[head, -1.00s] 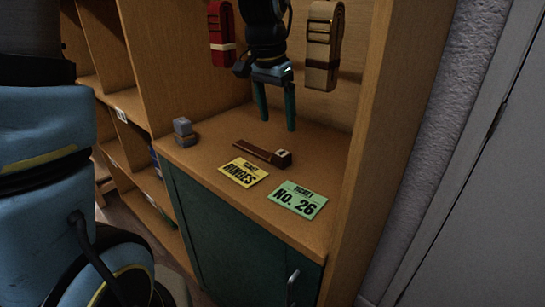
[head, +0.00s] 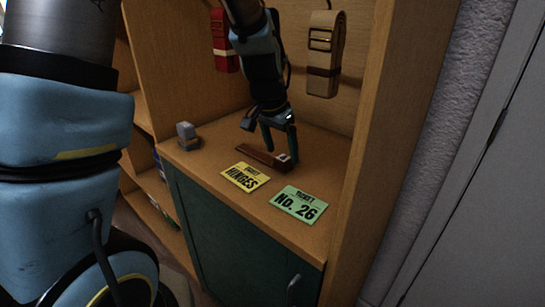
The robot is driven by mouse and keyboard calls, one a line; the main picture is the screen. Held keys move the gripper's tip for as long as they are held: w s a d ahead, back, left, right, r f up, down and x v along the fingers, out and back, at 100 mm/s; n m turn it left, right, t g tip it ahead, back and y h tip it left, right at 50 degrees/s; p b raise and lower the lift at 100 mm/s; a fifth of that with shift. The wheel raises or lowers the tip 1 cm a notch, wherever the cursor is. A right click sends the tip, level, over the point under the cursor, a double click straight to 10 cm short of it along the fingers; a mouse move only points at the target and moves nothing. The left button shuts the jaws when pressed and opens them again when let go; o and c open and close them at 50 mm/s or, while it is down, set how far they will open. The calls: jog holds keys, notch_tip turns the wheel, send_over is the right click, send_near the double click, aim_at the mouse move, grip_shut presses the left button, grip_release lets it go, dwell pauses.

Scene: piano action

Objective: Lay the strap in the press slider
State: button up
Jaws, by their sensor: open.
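A dark brown bar-like piece (head: 258,154) lies flat on the wooden shelf top. A small block with a pale mark (head: 285,160) sits at its right end. My gripper (head: 281,152) points down with its fingers apart, at the right part of this piece. I cannot tell whether the fingers touch it. A folded red strap (head: 225,42) hangs on the back wall at the left, and a folded tan strap with a buckle (head: 323,58) hangs at the right. No part is clearly recognisable as the press slider.
A small grey block piece (head: 187,136) stands at the shelf's left side. Wooden side panels (head: 385,120) bound the niche.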

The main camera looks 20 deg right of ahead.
jog(key=shift+x, duration=1)
grip_shut()
